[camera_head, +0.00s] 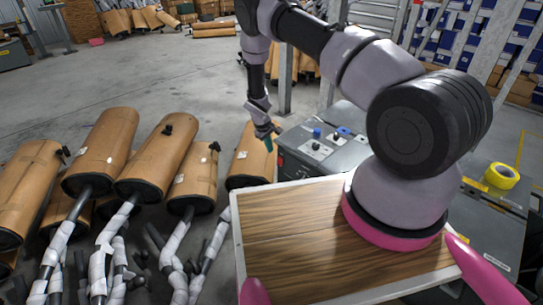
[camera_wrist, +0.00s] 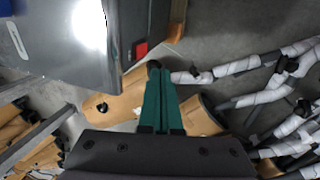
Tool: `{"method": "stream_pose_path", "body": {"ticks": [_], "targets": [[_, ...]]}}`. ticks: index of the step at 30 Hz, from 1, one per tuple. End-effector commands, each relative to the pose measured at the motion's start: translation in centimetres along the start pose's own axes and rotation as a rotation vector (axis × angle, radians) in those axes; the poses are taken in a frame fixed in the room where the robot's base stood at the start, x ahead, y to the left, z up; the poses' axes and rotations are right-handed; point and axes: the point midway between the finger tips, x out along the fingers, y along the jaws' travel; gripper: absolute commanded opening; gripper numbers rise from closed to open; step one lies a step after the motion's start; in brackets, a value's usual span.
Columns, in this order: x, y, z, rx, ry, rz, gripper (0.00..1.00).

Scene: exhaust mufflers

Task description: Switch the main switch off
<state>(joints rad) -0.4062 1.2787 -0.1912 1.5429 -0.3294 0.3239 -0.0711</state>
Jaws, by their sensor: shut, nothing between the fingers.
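The grey control box (camera_head: 345,155) stands in the middle of the head view, with several small knobs on its top. A small red part (camera_wrist: 141,49), which may be the main switch, shows on the box's side face in the wrist view; its switch position cannot be read. In the head view this red part (camera_head: 281,160) is tiny, at the box's left side. My gripper (camera_head: 269,142) is beside the box's left edge, pointing down. In the wrist view its green fingers (camera_wrist: 154,70) are together and empty, with the tips close to the red part; contact cannot be told.
Brown wrapped mufflers (camera_head: 160,155) with white-wrapped pipes lie on the floor to the left. A wood-grain board (camera_head: 290,225) is in front, under my arm. Yellow tape (camera_head: 502,176) lies at the right. Grey floor (camera_head: 190,75) is open behind the mufflers.

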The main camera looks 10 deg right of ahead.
Motion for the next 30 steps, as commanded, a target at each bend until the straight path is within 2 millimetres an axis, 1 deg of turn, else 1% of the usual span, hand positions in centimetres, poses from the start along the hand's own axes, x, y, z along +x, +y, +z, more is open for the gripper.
{"method": "stream_pose_path", "body": {"ticks": [1,3,6,10,18,20,23,25,26,27,29,30], "targets": [[-0.9,0.1,-0.1,0.000,0.002,0.000,0.00],[-1.7,0.1,0.0,-0.001,0.001,0.000,0.00],[-2.5,0.1,0.0,-0.001,0.001,0.000,0.00],[-2.8,0.2,0.1,-0.001,0.000,0.000,0.00],[-2.9,0.2,0.0,0.000,0.000,0.000,0.00],[-3.3,0.4,-0.1,0.006,0.003,0.000,0.00],[-5.5,1.4,-0.6,0.040,0.016,-0.004,0.00],[-8.4,2.6,-0.9,0.083,0.032,-0.010,0.00],[-9.9,3.2,-1.0,0.106,0.040,-0.014,0.00],[-12.2,4.1,-1.1,0.141,0.052,-0.020,0.00],[-15.8,5.4,-1.0,0.194,0.071,-0.032,0.00],[-18.2,6.2,-0.8,0.229,0.084,-0.040,0.00]]}}
